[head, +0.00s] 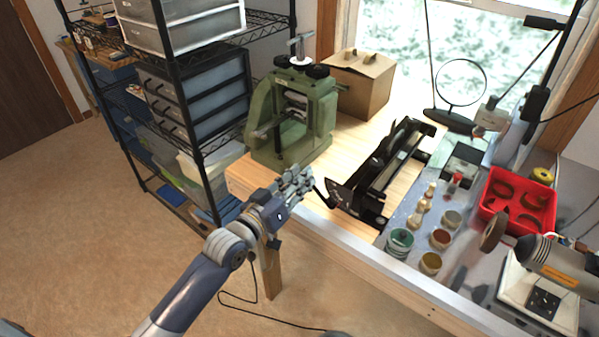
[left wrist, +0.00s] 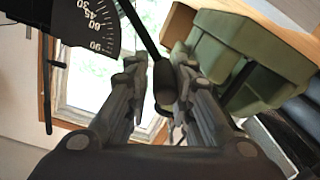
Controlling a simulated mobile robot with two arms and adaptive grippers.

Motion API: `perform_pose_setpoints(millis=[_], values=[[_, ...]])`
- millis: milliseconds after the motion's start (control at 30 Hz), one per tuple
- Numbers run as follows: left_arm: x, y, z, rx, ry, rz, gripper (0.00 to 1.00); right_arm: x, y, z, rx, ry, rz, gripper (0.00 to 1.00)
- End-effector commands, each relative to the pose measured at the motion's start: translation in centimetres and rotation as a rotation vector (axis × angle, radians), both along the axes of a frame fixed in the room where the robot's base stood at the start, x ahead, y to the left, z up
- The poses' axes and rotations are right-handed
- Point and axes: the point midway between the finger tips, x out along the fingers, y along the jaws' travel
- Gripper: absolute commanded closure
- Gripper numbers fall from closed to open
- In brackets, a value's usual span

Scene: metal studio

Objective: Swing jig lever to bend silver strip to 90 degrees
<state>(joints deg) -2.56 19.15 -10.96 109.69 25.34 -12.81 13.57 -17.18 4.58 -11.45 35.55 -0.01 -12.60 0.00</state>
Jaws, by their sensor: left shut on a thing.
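The black bending jig (head: 368,190) lies on the wooden bench, with a pale strip (head: 397,158) along its bed; I cannot clearly tell its bend angle. My left gripper (head: 302,180) is at the jig's near left end. In the left wrist view, my left gripper (left wrist: 160,95) is shut on the dark knob of the jig lever (left wrist: 163,82), whose thin rod runs up out of the picture. The jig's angle dial (left wrist: 90,25) shows marks up to 90 at upper left. My right gripper is not in view.
A green rolling mill (head: 290,115) stands left of the jig, a cardboard box (head: 358,85) behind. Small jars (head: 400,240), a red tray (head: 518,200) and a grinder motor (head: 560,262) stand to the right. A wire shelf (head: 200,130) is at left.

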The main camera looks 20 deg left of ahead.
Motion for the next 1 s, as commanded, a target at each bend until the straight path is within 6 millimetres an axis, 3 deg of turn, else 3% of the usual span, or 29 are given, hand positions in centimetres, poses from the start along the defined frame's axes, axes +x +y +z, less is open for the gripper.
perform_pose_setpoints(millis=[33,400,1000], values=[[-0.1,0.1,-1.4,-0.023,0.030,0.002,1.00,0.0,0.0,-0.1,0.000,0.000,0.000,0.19],[-0.5,-0.7,-4.7,-0.277,0.126,0.000,1.00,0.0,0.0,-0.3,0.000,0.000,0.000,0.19],[-0.8,-1.6,-6.3,-0.415,0.178,-0.003,1.00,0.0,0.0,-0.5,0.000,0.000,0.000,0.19]])
